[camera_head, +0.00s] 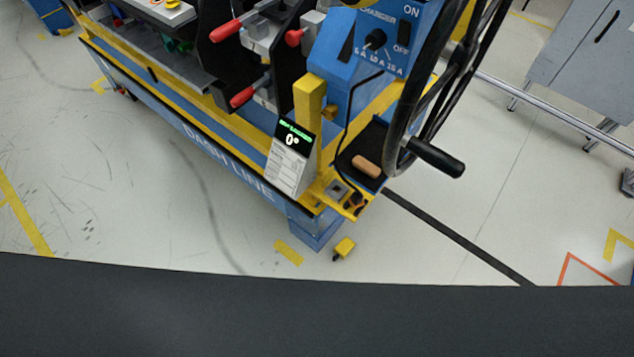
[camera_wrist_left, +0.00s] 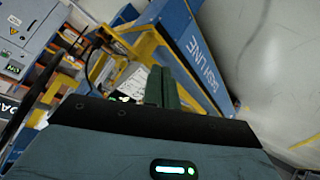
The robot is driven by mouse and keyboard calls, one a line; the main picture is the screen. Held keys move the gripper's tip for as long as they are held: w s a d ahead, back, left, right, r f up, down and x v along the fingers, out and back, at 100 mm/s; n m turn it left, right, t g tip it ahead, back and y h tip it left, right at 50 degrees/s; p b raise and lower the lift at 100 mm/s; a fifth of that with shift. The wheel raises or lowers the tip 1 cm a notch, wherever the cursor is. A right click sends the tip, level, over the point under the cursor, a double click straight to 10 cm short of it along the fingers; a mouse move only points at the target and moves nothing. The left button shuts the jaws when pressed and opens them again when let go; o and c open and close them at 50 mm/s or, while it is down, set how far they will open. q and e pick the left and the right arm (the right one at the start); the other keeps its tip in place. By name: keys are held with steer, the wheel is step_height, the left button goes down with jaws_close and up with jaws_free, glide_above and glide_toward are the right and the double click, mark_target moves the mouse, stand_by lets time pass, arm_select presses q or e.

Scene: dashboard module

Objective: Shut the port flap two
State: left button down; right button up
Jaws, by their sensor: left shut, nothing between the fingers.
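I cannot make out port flap two in either view. The blue and yellow DASH LINE cart (camera_head: 225,160) fills the upper middle of the head view, and its blue side also shows in the left wrist view (camera_wrist_left: 193,50). My left gripper (camera_wrist_left: 162,84) shows only in the left wrist view. Its green fingers are together with nothing between them, and they point toward the cart. I cannot tell whether they touch anything. My right gripper is in neither view.
A display reading 0° (camera_head: 292,155) stands at the cart's near corner. A black handwheel (camera_head: 402,120) with a handle juts out to its right. Red-handled clamps (camera_head: 226,31) sit on the cart. A grey cabinet (camera_head: 580,55) stands at right. The floor in front is mostly clear.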

arm_select(q)
steer(key=w+d+f+n+t+h+b, duration=0.1)
steer(key=w+d+f+n+t+b, duration=0.15)
steer(key=w, duration=0.35)
steer(key=w+d+f+n+t+h+b, duration=0.1)
steer(key=w+d+f+n+b, duration=0.25)
steer(key=w, duration=0.25)
steer(key=n+t+b, duration=0.4)
steer(key=n+b, duration=0.3)
steer(key=n, duration=0.1)
glide_toward(319, 174)
steer(key=shift+g, duration=0.35)
steer(key=x, duration=0.2)
steer(key=b+x, duration=0.1)
steer(key=x, duration=0.3)
steer(key=shift+w+f+b, duration=0.2)
steer(key=shift+f+b, duration=0.15)
steer(key=shift+b, duration=0.05)
steer(key=shift+w, duration=0.15)
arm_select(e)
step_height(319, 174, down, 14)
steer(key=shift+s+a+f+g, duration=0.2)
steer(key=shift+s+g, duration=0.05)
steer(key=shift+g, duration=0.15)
arm_select(q)
steer(key=shift+d+m+b, duration=0.15)
steer(key=shift+m+b, duration=0.15)
steer(key=shift+m, duration=0.4)
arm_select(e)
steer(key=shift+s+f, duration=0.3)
